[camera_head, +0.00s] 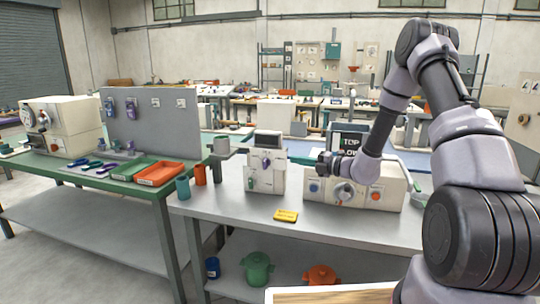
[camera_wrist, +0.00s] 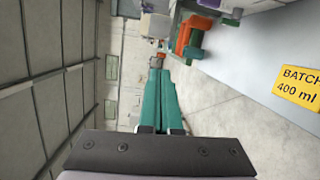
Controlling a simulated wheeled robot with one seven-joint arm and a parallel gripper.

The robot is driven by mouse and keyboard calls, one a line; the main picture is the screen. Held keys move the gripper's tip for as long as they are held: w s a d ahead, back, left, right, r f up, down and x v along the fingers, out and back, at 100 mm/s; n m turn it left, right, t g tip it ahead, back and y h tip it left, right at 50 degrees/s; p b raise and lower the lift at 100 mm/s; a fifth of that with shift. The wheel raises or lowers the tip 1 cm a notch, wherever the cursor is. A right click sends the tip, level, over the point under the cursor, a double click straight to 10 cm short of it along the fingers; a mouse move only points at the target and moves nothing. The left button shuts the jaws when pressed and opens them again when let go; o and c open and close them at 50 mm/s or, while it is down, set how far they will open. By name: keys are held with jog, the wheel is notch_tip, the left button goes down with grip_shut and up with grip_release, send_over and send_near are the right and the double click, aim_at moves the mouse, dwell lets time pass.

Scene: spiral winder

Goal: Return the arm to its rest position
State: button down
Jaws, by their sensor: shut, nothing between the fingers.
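My arm (camera_head: 468,145) rises at the right of the head view, bends at the top and comes down in front of the white control box (camera_head: 385,190) on the grey table (camera_head: 340,228). Its dark wrist end (camera_head: 328,165) is by the upper left of that box. In the wrist view my gripper (camera_wrist: 158,64) has its two teal fingers together, with nothing between them. The fingers point away from the camera, into open space. A display reading "TOP" and "LOW" (camera_head: 350,142) stands behind the box, partly hidden by my arm.
A yellow card (camera_head: 286,215) lies on the table; the wrist view shows it reading "BATCH 400 ml" (camera_wrist: 300,86). A white upright device (camera_head: 265,165) stands left of the box. The table front is mostly clear.

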jog(key=s+a+r+n+g+h, duration=0.25)
jog(key=s+r+n+g, duration=0.55)
jog(key=s+r+n, duration=0.95)
jog(key=s+d+r+n+t+h, duration=0.3)
jog(key=s+d+n, duration=0.4)
jog(key=n, duration=0.3)
jog(key=s+d+r+n+t+h, duration=0.3)
jog(key=s+d+r+n+h, duration=0.2)
jog(key=s+d+n+h, duration=0.2)
jog(key=s+d+n, duration=0.1)
jog(key=s+n, duration=0.1)
jog(key=shift+s+d+r+n, duration=0.15)
jog(key=shift+s+r+n, duration=0.05)
jog(key=shift+r+n, duration=0.15)
jog(key=shift+h, duration=0.25)
